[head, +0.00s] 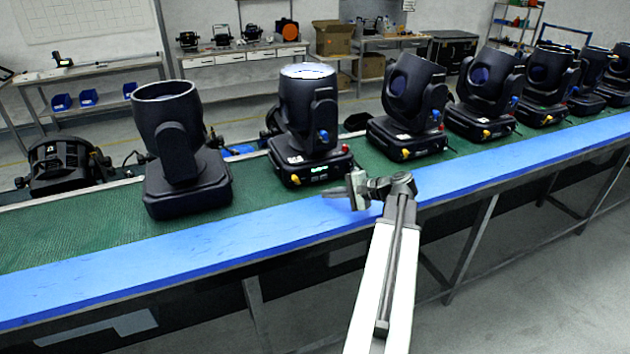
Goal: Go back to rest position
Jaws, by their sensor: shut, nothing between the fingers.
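My gripper (350,191) is at the end of my outstretched arm, over the blue front edge of the long bench. It is shut and empty, and its fingers point left. Behind it a black par can (308,125) with a lit green display on its base stands upright on the green mat. A second par can (178,150) without visible coloured connectors stands to the left. Another par can (410,108) stands to the right, behind my gripper. I cannot tell whether my gripper touches the blue edge.
The bench has a green mat (60,238) and a blue front strip (160,262). Several more par cans (488,95) line its right side. A dark fixture (65,165) sits behind the bench at left. The grey floor (560,290) at front right is clear.

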